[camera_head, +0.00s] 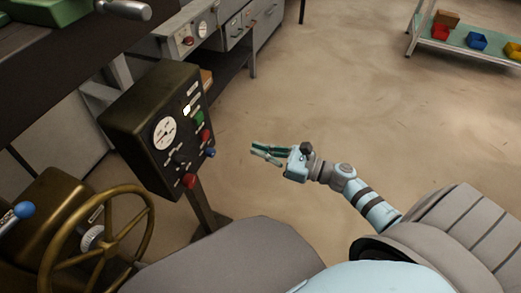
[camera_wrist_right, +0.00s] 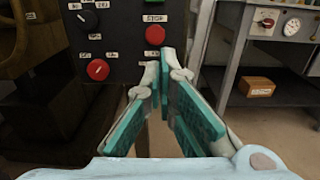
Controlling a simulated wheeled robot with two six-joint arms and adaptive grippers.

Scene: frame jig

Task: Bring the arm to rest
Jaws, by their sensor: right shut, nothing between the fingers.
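My right gripper (camera_head: 267,152) is stretched out over the open floor in the head view, to the right of the dark control panel (camera_head: 142,118). Its fingers are shut with nothing between them. In the right wrist view, the gripper's fingers (camera_wrist_right: 164,72) come together at their tips, with green pads facing inward. My left gripper does not show in either view.
A brass handwheel (camera_head: 138,240) stands at the lower left. A grey workbench (camera_head: 262,25) is at the back. A shelf (camera_head: 480,52) with coloured bins stands at the upper right. A brown box (camera_wrist_right: 257,87) sits on the bench's lower shelf. The floor (camera_head: 330,90) between is clear.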

